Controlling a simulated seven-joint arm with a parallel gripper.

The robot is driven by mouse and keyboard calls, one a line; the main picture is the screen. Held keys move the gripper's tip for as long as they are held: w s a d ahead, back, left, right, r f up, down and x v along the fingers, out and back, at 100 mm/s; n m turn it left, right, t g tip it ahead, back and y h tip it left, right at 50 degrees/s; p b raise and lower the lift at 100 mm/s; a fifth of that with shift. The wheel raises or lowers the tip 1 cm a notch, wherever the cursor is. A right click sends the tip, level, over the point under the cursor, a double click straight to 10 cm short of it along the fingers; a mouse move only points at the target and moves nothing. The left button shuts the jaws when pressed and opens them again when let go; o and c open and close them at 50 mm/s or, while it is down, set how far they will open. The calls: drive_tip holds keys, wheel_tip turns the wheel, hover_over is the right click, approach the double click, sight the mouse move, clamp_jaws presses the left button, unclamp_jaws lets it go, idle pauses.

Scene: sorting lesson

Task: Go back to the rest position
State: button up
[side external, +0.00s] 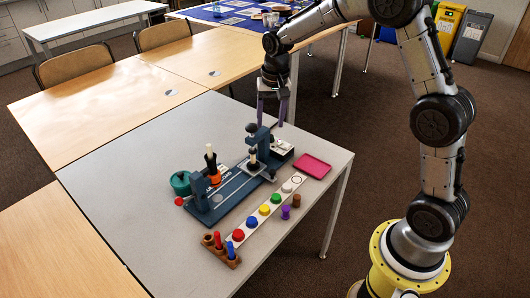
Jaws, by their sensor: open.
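My gripper (271,108) hangs in the air at the upper middle of the side external view, fingers pointing down. It is open, and nothing shows between its fingers. It appears above the far right part of the grey table (130,150), behind the blue-grey apparatus (232,187). My arm arches up from the yellow base at the right and leaves the top of the frame for part of its length.
A white strip (258,214) bears several coloured round pieces. A wooden rack (222,252) with pegs, a purple piece (286,212), a brown piece (296,200), a pink tray (311,166) and a teal round object (181,183) stand nearby. The table's left part is clear.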

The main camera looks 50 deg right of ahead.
drive_tip(key=s+a+r+n+t, duration=0.2)
drive_tip(key=s+a+r, duration=0.1)
drive_tip(key=s+r, duration=0.45)
drive_tip(key=s+a+r+n+t, duration=0.1)
drive_tip(key=s+a+r+t, duration=0.15)
drive_tip(key=s+r, duration=0.5)
drive_tip(key=s+a+f+n, duration=0.1)
drive_tip(key=s+f+n, duration=0.1)
drive_tip(key=s, duration=0.5)
drive_tip(key=s+a+f+n, duration=0.1)
drive_tip(key=s+f+n, duration=0.1)
drive_tip(key=s, duration=0.5)
drive_tip(key=shift+a+f+n, duration=0.15)
drive_tip(key=shift+f+n, duration=0.05)
drive_tip(key=shift+n, duration=0.6)
